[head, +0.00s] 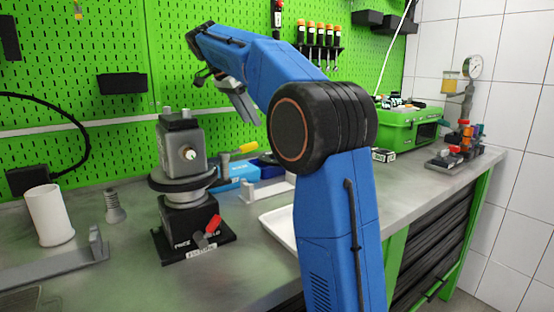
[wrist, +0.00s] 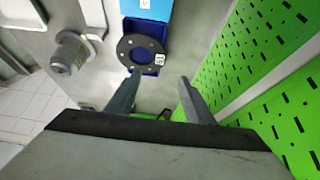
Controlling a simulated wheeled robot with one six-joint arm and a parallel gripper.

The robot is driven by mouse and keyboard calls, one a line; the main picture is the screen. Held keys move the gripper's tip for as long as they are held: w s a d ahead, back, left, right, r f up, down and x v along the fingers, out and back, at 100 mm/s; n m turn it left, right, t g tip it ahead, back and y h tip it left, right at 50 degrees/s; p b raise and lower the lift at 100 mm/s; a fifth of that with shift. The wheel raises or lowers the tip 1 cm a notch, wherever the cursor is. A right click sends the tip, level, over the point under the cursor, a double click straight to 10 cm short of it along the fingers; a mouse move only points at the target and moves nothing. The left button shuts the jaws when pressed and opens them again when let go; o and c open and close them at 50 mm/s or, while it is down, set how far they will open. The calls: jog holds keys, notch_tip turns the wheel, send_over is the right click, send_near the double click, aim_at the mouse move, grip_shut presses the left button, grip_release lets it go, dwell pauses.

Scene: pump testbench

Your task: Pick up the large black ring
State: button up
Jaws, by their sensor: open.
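A black ring with a round central hole and small holes around its face (wrist: 126,50) shows in the wrist view, lying against a dark blue holder (wrist: 146,26). A small white label sits on its right side. My gripper (wrist: 160,79) is open and empty, with its fingertips just below the ring in the picture and apart from it as far as I can tell. In the head view my gripper (head: 242,104) hangs above the back of the bench, and I cannot make out the ring clearly there.
A pump stand with a grey body (head: 184,148) stands left of my arm. A light blue box (head: 238,174), white cup (head: 50,216) and white tray (head: 283,226) are on the bench. A green case (head: 408,132) stands right. The green pegboard (wrist: 262,62) is close on the right in the wrist view.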

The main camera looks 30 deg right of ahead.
aim_at(267, 153)
jog(key=x, duration=1.3)
jog(key=shift+f, duration=0.15)
grip_shut()
